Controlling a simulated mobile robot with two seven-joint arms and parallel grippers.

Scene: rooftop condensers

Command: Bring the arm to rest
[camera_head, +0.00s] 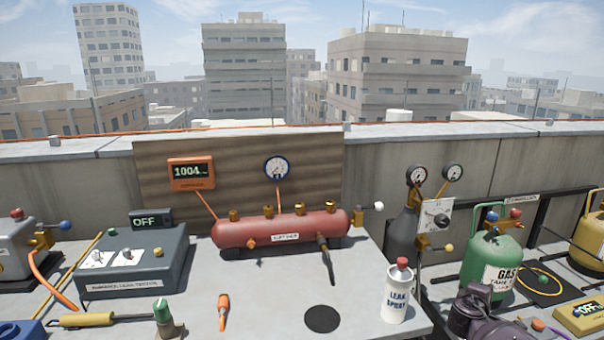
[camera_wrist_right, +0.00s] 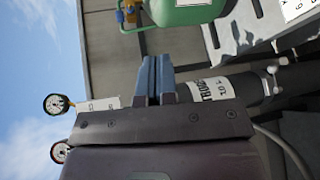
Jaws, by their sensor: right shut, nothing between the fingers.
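My right gripper (camera_wrist_right: 154,62) shows in the right wrist view, its two blue-grey fingers pressed together with nothing between them. In the head view, a dark purple part of my right arm (camera_head: 482,312) is at the bottom right, in front of the green gas tank (camera_head: 492,255). The fingertips cannot be made out there. In the wrist view the scene is turned on its side; the green tank (camera_wrist_right: 186,10) is beyond the fingers and a dark labelled cylinder (camera_wrist_right: 235,90) lies behind them. My left gripper is in neither view.
A red manifold (camera_head: 282,230) sits on the grey bench (camera_head: 270,290). A leak spray bottle (camera_head: 397,292) stands at its right front. A grey tester box (camera_head: 133,262) is at left, an orange-handled tool (camera_head: 223,312) at front. A yellow box (camera_head: 580,316) is at far right.

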